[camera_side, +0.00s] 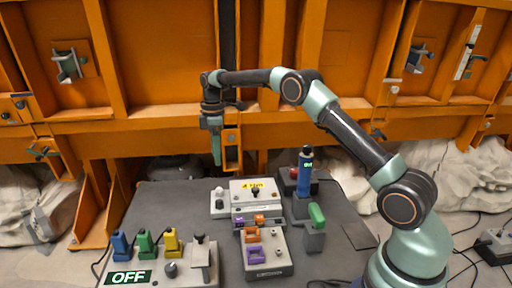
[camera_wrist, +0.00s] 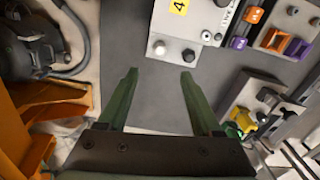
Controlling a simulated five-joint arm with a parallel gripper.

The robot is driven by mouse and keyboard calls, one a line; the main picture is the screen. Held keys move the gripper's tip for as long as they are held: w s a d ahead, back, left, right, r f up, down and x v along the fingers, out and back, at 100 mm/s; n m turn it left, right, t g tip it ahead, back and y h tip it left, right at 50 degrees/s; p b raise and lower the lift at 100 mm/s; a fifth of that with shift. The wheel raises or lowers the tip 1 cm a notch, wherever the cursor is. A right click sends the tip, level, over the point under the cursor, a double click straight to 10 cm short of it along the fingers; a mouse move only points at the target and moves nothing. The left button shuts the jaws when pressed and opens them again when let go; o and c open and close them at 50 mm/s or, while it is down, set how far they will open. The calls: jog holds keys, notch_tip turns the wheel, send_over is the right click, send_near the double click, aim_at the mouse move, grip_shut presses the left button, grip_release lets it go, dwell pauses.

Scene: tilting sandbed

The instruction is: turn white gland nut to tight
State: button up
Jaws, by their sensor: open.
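A small white round nut (camera_wrist: 160,47), which looks like the white gland nut, sits on the pale housing (camera_wrist: 172,28) in the wrist view, beside a black round knob (camera_wrist: 188,56). In the side view the nut (camera_side: 219,190) is small, on the left end of the housing with the yellow "4" label. Its turn position is too small to tell. My gripper (camera_wrist: 160,74) is open, its two green fingers apart with nothing between them. In the side view my gripper (camera_side: 216,158) points down, above and behind the housing, apart from it.
Purple and orange blocks (camera_side: 257,254) stand on a grey unit in front of the housing. Blue, green and yellow connectors (camera_side: 146,243) stand on a panel at front left, near an OFF sign (camera_side: 129,278). A blue bottle (camera_side: 304,178) stands at right. Orange steel framing (camera_side: 150,121) rises behind.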

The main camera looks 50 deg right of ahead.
jog(key=s+a+r+m+t, duration=0.1)
jog(key=s+a+r+m, duration=0.2)
jog(key=s+r, duration=0.4)
jog(key=s+a+r+m+t, duration=0.2)
jog(key=s+a+r+m, duration=0.1)
jog(key=s+r, duration=0.4)
jog(key=shift+s+a+m+t, duration=0.3)
jog(key=shift+s+a, duration=0.25)
jog(key=shift+s, duration=0.3)
jog(key=s+a+f+m+t, duration=0.1)
jog(key=s+f+m, duration=0.1)
jog(key=s, duration=0.3)
jog(key=s+a+f+m+t, duration=0.1)
jog(key=s+f+m, duration=0.1)
jog(key=s, duration=0.4)
jog(key=shift+s+a, duration=0.2)
jog(key=shift+a, duration=0.1)
jog(key=shift+o, duration=0.2)
